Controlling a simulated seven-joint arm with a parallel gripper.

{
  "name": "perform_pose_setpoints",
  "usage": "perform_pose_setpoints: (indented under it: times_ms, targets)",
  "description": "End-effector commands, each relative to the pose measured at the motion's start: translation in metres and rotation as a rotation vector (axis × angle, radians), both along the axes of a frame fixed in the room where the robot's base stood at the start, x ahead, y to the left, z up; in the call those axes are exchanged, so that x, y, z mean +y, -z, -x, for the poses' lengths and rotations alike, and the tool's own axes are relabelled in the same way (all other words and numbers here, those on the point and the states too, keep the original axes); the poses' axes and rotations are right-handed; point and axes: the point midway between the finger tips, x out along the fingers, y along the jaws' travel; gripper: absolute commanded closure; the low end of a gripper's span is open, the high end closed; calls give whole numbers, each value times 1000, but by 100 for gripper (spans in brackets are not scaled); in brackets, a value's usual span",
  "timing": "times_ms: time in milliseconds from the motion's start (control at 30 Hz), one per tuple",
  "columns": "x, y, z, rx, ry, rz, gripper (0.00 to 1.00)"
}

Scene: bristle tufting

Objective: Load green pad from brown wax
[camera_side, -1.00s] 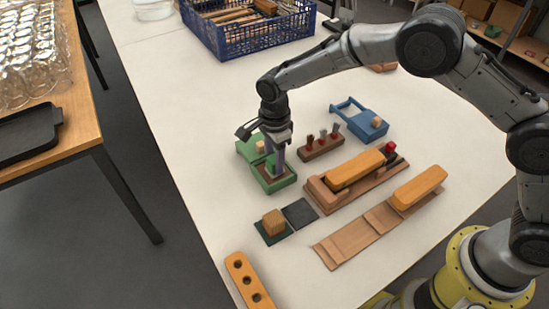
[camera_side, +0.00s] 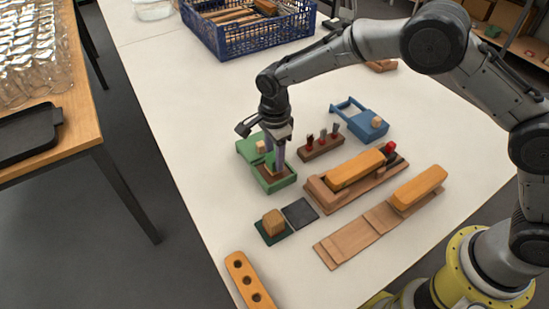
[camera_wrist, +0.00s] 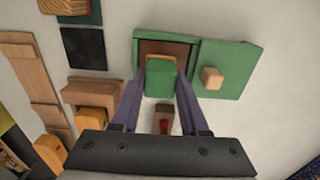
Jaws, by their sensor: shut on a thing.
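The shallow green box (camera_side: 278,185) stands open on the white table, with brown wax visible inside it. Its green lid (camera_wrist: 222,70) with a wooden knob lies beside it. My gripper (camera_side: 279,162) points down over the box. In the wrist view, my gripper (camera_wrist: 170,85) has its two fingers on either side of a small green pad (camera_wrist: 161,76) and is shut on it. The pad overlaps the brown wax (camera_wrist: 176,48) in that view. I cannot tell whether the pad touches the wax, as the fingers and box walls hide its underside.
A wooden block on a dark green square (camera_side: 270,238) and a dark slab (camera_side: 300,213) lie in front. A tuft rack (camera_side: 320,148), a blue box (camera_side: 368,128) and wooden fixtures (camera_side: 345,182) stand to the right. A blue crate (camera_side: 245,38) is behind.

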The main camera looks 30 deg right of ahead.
Motion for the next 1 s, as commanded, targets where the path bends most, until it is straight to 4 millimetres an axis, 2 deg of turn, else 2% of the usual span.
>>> perform_pose_setpoints:
  times_ms: [700,1000]
  targets:
    - [0,-53,-1,-3,0,-2,100]
    - [0,-58,0,-2,0,-1,100]
